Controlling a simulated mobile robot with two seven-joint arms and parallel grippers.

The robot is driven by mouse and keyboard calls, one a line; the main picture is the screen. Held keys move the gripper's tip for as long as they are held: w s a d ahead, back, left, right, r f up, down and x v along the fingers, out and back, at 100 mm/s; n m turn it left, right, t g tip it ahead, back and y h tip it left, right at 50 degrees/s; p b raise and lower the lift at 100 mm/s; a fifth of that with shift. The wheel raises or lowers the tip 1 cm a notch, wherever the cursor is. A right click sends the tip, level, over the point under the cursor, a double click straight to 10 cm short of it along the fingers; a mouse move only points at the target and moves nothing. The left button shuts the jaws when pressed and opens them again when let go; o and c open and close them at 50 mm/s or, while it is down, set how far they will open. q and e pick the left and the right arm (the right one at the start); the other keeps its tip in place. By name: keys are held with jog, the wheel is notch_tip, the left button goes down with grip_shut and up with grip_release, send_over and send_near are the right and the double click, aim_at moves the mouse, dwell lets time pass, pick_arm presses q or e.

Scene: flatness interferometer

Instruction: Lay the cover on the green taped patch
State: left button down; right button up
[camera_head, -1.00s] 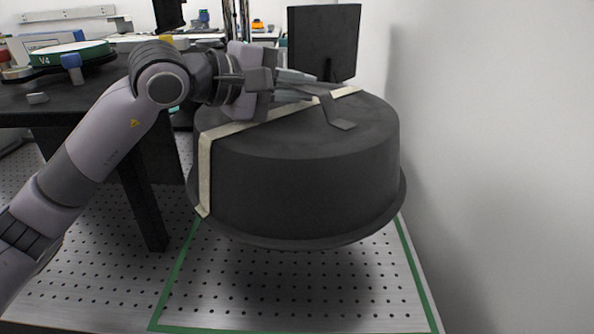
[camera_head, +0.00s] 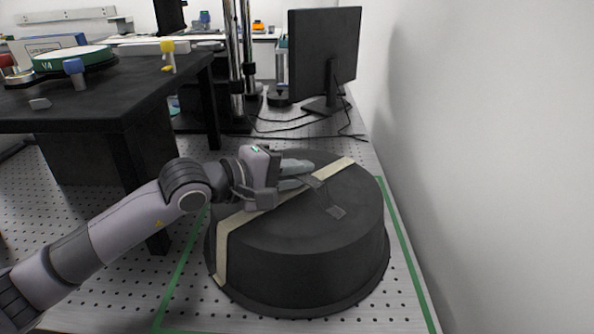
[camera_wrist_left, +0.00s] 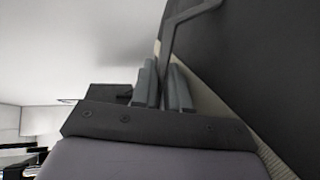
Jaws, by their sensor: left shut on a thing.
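The cover (camera_head: 310,255) is a large round dark-grey lid with a flange at its base, a cream strap across it and a grey handle on top. It sits low over the green taped patch (camera_head: 405,250), inside the tape lines that show at left and right. Whether its rim touches the table cannot be told for certain. My left gripper (camera_head: 305,175) is shut on the cover's handle at the top. In the left wrist view the gripper fingers (camera_wrist_left: 163,88) close around the handle bar (camera_wrist_left: 178,30). The right gripper is not in view.
A black table (camera_head: 110,105) stands at the left, with a green-rimmed round part (camera_head: 75,57) on it. A black monitor (camera_head: 325,52) and loose cables (camera_head: 300,125) are behind the cover. A white wall (camera_head: 490,150) runs close along the right.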

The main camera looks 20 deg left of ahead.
pick_arm(q)
jog(key=c, duration=1.1)
grip_release()
jog(key=shift+f, duration=0.1)
jog(key=shift+s+a, duration=0.2)
jog(key=b+v, duration=0.3)
jog(key=v, duration=0.6)
jog(key=shift+s+a, duration=0.15)
jog(key=shift+s, duration=0.05)
jog(key=shift+s+a+r+b, duration=0.15)
jog(key=shift+s+a+r, duration=0.1)
jog(key=shift+s, duration=0.15)
jog(key=shift+s+a+r+b, duration=0.15)
jog(key=shift+s+a+r, duration=0.15)
jog(key=shift+s, duration=0.1)
